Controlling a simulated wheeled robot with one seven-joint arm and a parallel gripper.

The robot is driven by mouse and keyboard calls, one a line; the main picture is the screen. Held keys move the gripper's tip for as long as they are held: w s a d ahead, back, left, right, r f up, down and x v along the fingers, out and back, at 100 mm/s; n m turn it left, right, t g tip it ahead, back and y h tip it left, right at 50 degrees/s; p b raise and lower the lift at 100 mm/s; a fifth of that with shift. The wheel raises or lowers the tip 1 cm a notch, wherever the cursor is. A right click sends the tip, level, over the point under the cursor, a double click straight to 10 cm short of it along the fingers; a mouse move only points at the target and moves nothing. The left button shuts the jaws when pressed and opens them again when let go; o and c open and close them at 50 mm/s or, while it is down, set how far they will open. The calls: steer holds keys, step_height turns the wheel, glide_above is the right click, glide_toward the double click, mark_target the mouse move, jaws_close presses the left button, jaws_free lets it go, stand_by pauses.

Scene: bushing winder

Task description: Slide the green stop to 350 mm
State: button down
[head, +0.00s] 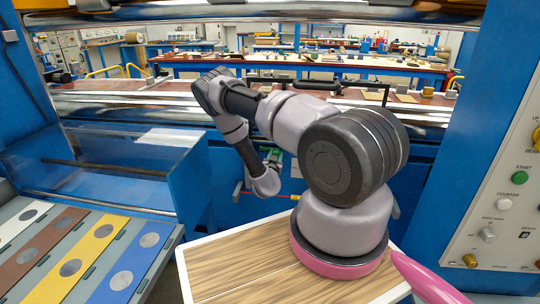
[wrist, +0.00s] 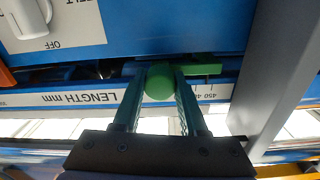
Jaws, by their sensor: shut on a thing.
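The green stop (wrist: 159,84) shows in the wrist view as a round green knob with a flat green part reaching to the right behind it. My gripper (wrist: 160,70) is shut on the knob, one finger on each side. The white length scale (wrist: 60,99) runs along the rail and appears upside down. The figure 450 (wrist: 207,93) shows just right of the right finger; the fingers hide the scale near the knob, so I cannot read the stop's exact setting.
A grey upright bar (wrist: 262,75) stands close to the right in the wrist view. A white switch (wrist: 27,18) marked OFF is at upper left. In the head view, a control panel (head: 500,200) is at right and coloured panels (head: 90,255) at lower left.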

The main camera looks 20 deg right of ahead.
steer(key=shift+s+d, duration=0.6)
steer(key=shift+d, duration=0.2)
steer(key=shift+s+d, duration=0.6)
steer(key=shift+d, duration=0.2)
steer(key=shift+c, duration=2.2)
jaws_free()
steer(key=v, duration=1)
steer(key=shift+s+a, duration=0.25)
steer(key=shift+w+r, duration=0.1)
